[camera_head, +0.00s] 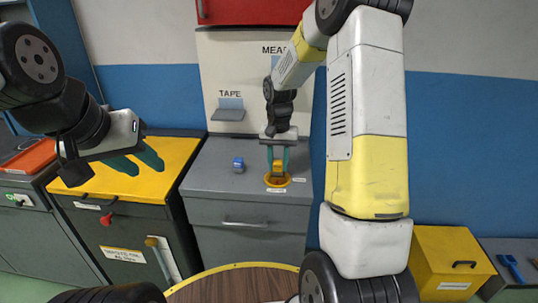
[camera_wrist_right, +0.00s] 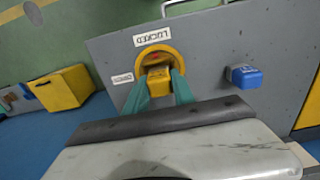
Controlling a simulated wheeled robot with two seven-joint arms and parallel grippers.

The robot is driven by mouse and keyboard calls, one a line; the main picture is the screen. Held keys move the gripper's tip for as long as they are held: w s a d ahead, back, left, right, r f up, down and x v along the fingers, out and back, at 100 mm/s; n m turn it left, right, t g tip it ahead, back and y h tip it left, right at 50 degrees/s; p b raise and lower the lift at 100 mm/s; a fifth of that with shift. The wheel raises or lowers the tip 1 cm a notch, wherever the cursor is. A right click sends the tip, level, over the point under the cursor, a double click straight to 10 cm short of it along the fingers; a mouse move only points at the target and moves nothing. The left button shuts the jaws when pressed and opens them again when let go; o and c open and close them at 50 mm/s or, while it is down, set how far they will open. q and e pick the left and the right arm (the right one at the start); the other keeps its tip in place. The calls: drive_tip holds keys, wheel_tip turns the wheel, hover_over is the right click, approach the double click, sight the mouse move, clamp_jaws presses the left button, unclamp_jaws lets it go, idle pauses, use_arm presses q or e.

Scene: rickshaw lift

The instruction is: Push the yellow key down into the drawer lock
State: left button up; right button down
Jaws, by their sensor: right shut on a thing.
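The yellow key (camera_head: 277,166) is between the teal fingers of my right gripper (camera_head: 277,163), which is shut on it above the grey drawer cabinet. In the right wrist view the key (camera_wrist_right: 158,74) shows between the fingertips, at the yellow ring of the drawer lock (camera_wrist_right: 168,49). A red part shows inside the ring. The lock ring (camera_head: 278,184) also shows in the head view, right under the key. How deep the key sits cannot be told. My left gripper (camera_head: 147,165) is open and empty above the yellow-topped cabinet at left.
A small blue block-like piece (camera_head: 238,165) stands on the grey top (camera_head: 215,180), left of the lock. A LOCKED label (camera_wrist_right: 154,36) lies beside the ring. A yellow box (camera_head: 450,262) is at right. A round wooden table (camera_head: 235,285) is in front.

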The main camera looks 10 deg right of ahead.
drive_tip(key=shift+f, duration=0.55)
drive_tip(key=shift+s+f, duration=0.2)
drive_tip(key=shift+f, duration=0.1)
idle(0.7)
